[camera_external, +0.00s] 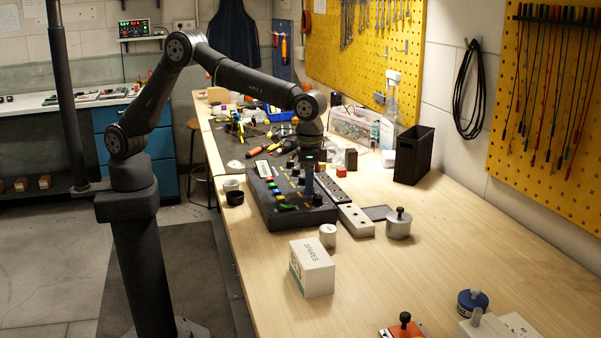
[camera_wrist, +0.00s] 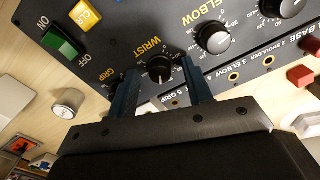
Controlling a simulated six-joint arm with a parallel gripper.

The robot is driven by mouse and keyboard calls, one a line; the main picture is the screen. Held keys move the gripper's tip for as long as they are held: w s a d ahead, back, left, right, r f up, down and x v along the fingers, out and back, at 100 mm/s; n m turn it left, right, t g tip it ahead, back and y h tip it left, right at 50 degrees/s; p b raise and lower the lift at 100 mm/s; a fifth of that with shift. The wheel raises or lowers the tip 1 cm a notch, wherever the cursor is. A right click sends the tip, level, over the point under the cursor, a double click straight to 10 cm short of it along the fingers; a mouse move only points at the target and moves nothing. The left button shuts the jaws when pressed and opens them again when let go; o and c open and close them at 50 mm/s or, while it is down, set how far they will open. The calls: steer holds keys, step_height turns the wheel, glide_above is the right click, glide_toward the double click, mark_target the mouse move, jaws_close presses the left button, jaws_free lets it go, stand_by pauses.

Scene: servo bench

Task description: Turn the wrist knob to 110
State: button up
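The control box (camera_external: 262,207) is a dark panel with knobs and coloured buttons on the bench. In the wrist view the black wrist knob (camera_wrist: 159,69) sits under the yellow WRIST label, with a light pointer mark on it. The scale numbers around it are too small to read. My gripper (camera_wrist: 160,80) is open, with one blue finger on each side of the wrist knob. I cannot tell whether the fingers touch it. In the external view my gripper (camera_external: 308,178) reaches down to the box, and the wrist knob cannot be made out.
Close by on the panel are the elbow knob (camera_wrist: 213,38), the grip knob (camera_wrist: 117,86), a green switch (camera_wrist: 59,40) and a yellow CLR button (camera_wrist: 86,15).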

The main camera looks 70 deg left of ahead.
step_height(320, 180, up, 18)
steer(key=shift+f, duration=0.25)
stand_by(0.4)
steer(key=shift+f, duration=0.15)
stand_by(0.3)
step_height(320, 180, down, 17)
steer(key=shift+f, duration=0.1)
stand_by(0.5)
